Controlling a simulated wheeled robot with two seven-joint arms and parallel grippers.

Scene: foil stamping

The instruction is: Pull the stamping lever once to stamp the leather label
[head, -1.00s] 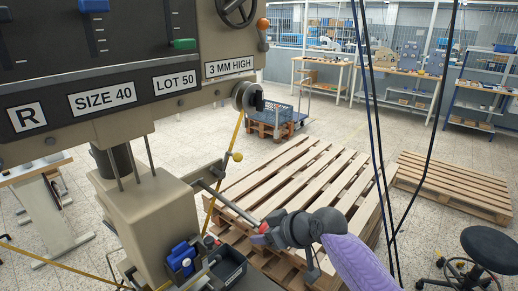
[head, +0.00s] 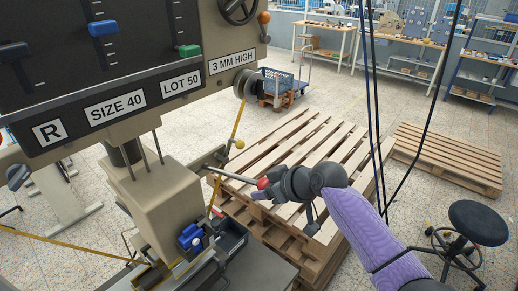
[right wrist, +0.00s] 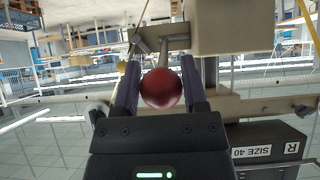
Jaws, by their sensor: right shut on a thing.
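The stamping lever (head: 236,177) is a thin metal rod on the beige press (head: 168,200), ending in a red ball knob (head: 263,183). My right gripper (head: 268,189) is shut on the knob, with its arm coming from the lower right. In the right wrist view the knob (right wrist: 162,89) sits between the two fingers of my right gripper (right wrist: 161,84), and the rod runs on behind it. I cannot make out the leather label. My left gripper is not in view.
The press panel carries labels and sliders, such as the blue slider (head: 103,28). A blue part (head: 190,237) and a dark bin (head: 232,242) are low beside the press. Wooden pallets (head: 310,165) lie behind the lever. Dark cables (head: 372,100) hang right of it. A stool (head: 478,222) stands at right.

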